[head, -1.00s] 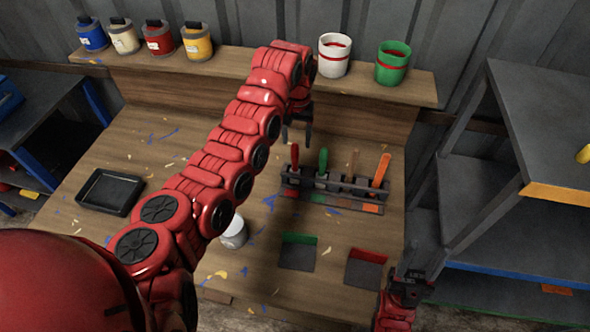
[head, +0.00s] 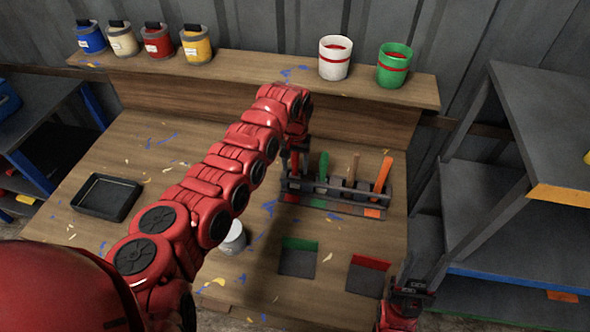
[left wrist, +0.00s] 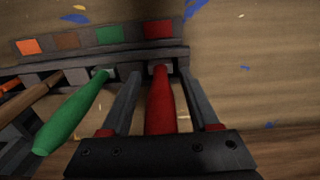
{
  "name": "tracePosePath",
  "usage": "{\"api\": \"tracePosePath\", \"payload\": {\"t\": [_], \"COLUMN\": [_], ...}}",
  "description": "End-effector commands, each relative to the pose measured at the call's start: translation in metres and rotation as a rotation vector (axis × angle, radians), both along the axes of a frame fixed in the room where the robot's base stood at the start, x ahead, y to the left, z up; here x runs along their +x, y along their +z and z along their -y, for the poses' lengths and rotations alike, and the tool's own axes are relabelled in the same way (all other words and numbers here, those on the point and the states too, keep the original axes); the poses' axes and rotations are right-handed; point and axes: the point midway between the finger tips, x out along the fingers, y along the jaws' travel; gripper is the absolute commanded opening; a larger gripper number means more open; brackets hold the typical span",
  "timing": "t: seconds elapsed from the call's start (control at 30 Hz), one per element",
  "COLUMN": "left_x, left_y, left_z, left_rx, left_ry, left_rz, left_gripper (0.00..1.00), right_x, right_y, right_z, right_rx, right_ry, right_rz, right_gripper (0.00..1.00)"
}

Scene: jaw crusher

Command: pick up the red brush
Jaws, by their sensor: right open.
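The red brush (left wrist: 160,105) stands in the leftmost slot of the brush rack (head: 335,208), its red handle upward; in the head view its handle (head: 295,160) is partly covered by my gripper. My left gripper (left wrist: 163,85) is open, with one finger on each side of the red handle and gaps visible in the left wrist view. In the head view my left gripper (head: 293,158) is over the rack's left end. My right gripper (head: 412,285) is low at the right, by the table's edge, open and away from the rack.
A green brush (head: 323,168) stands right beside the red one, close to my left gripper. A brown (head: 353,168) and an orange brush (head: 382,175) are further right. A white cup (head: 234,238) and a black tray (head: 107,197) are on the table. Paint buckets line the shelf behind.

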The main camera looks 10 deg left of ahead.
Motion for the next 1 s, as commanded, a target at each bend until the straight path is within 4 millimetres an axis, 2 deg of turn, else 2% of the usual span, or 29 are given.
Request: {"api": "tracePosePath", "payload": {"t": [0.03, 0.3, 0.33, 0.77, 0.87, 1.0], "left_x": [0.0, 0.0, 0.0, 0.001, 0.001, 0.002], "left_y": [0.0, 0.0, 0.001, 0.005, 0.016, 0.042], "left_z": [0.0, 0.0, 0.0, 0.0, 0.0, 0.0], "left_rx": [0.0, 0.0, 0.0, 0.0, 0.0, -0.001], "left_ry": [0.0, 0.0, 0.0, 0.0, 0.001, 0.001], "left_rz": [0.0, 0.001, 0.001, 0.002, 0.003, 0.008], "left_gripper": [0.51, 0.02, 0.0, 0.0, 0.0, 0.0], "right_x": [0.0, 0.0, 0.0, 0.0, 0.0, 0.0], "right_y": [0.0, 0.0, 0.0, 0.003, 0.009, 0.019], "right_z": [0.0, 0.0, 0.0, 0.0, 0.0, 0.0], "right_rx": [0.0, 0.0, 0.0, 0.0, 0.0, 0.0], "right_ry": [0.0, 0.0, 0.0, 0.0, 0.0, 0.0], "right_rz": [0.0, 0.0, 0.0, 0.0, 0.0, 0.0], "right_gripper": [0.5, 0.5, 0.5, 0.5, 0.5, 0.5]}}
